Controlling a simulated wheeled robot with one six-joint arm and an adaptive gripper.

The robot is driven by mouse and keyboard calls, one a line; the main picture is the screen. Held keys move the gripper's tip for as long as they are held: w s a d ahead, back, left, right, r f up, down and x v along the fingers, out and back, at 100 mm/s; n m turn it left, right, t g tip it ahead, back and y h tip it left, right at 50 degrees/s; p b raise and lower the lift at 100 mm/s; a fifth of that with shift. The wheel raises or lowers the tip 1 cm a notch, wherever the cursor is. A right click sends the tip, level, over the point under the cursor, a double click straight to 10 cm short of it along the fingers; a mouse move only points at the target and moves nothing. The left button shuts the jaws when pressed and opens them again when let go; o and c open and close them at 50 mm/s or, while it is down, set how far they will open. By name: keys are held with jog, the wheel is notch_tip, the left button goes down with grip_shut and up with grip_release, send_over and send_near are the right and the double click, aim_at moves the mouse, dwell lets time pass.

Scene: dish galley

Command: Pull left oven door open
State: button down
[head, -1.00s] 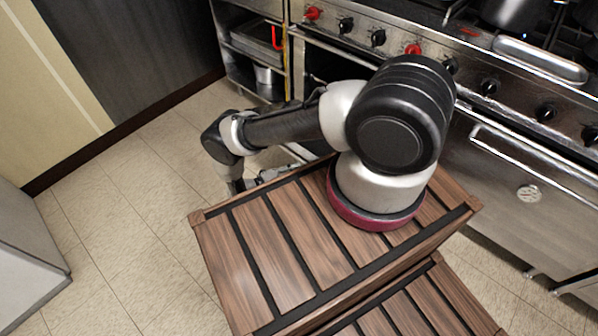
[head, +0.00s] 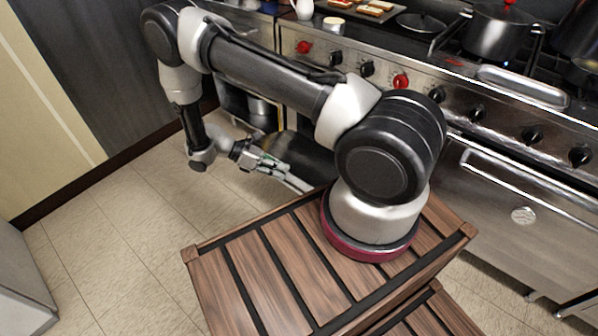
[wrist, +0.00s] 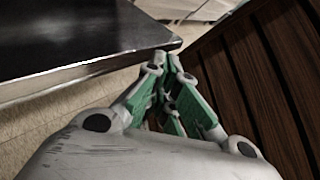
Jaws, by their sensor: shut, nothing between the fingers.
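The left oven door shows in the wrist view as a dark flat panel (wrist: 75,35) with a bright metal edge. In the head view its dark inner face (head: 308,155) shows behind my gripper and the door appears swung down, away from the oven front. My arm hides much of the oven, so how far the door is open is hard to tell. My gripper (head: 300,186) is shut and empty, pointing right, just in front of the door. In the wrist view its closed fingertips (wrist: 167,60) are close to the panel's right corner; contact cannot be told.
My slatted wooden base top lies right of the gripper, close by. The right oven door (head: 525,200) is shut. Red and black knobs (head: 400,82) line the range front. A pot (head: 497,32) stands on the stove. The tiled floor (head: 130,200) at left is clear.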

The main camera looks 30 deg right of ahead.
jog(key=s+d+r+m+t+y, duration=0.1)
jog(key=s+r+m+t+y, duration=0.2)
jog(key=r, duration=0.9)
jog(key=s+d+r+m+y, duration=0.1)
jog(key=r+m+y, duration=0.3)
jog(key=r, duration=0.8)
jog(key=s+d+r+m+t+y, duration=0.1)
jog(key=s+r+m+t+y, duration=0.3)
jog(key=r, duration=0.7)
jog(key=s+d+r+m+t+h, duration=0.1)
jog(key=s+d+r+m+t, duration=0.35)
jog(key=s+r, duration=0.55)
jog(key=g+y, duration=0.5)
jog(key=g, duration=0.2)
send_over(297, 177)
jog(key=s+d, duration=0.2)
jog(key=d, duration=0.4)
notch_tip(297, 177, down, 38)
jog(key=w+f+n+t, duration=0.1)
jog(key=w+f+n, duration=0.3)
jog(key=f, duration=0.2)
jog(key=x, duration=1.3)
jog(key=shift+w+d+f, duration=0.1)
jog(key=shift+d+f, duration=0.15)
jog(key=shift+f, duration=0.2)
